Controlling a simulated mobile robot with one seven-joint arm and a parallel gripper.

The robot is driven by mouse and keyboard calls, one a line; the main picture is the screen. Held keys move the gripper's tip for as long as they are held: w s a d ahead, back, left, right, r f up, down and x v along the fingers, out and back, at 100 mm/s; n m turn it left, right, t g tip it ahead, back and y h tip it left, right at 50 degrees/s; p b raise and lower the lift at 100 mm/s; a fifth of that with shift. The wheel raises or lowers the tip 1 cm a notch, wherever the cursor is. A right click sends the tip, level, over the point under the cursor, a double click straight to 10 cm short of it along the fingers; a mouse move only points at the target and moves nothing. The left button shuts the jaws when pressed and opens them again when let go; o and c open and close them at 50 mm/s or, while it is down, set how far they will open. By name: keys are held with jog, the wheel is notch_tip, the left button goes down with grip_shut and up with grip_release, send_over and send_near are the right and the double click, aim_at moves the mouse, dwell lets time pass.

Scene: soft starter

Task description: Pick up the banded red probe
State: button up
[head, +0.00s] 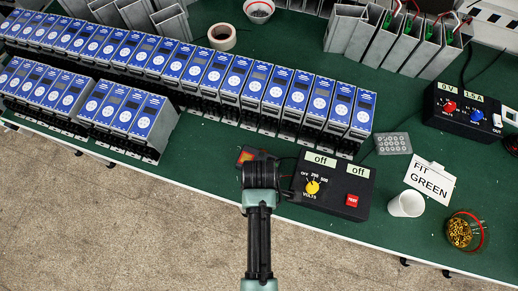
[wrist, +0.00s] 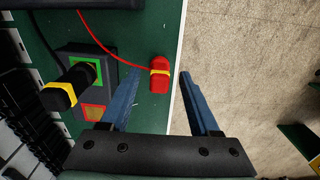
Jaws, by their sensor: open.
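The banded red probe (wrist: 159,74) shows in the wrist view as a short red body with a yellow band, on the green bench near its pale edge. A red lead runs from it to the upper left. My gripper (wrist: 161,88) is open; its two blue fingers lie either side of the probe in the picture, with nothing held. The height gap cannot be told. In the head view my gripper (head: 262,172) is over the bench's front edge, left of the black test box (head: 330,187); the red probe is hidden there.
A black probe (wrist: 66,91) with yellow bands stands at a dark holder (wrist: 92,62) with green and red squares, left of the fingers. Rows of blue-fronted units (head: 200,70) fill the bench behind. A white cup (head: 406,204) stands right. The floor (head: 150,225) in front is clear.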

jog(key=shift+f, duration=0.7)
jog(key=shift+c, duration=0.3)
grip_shut()
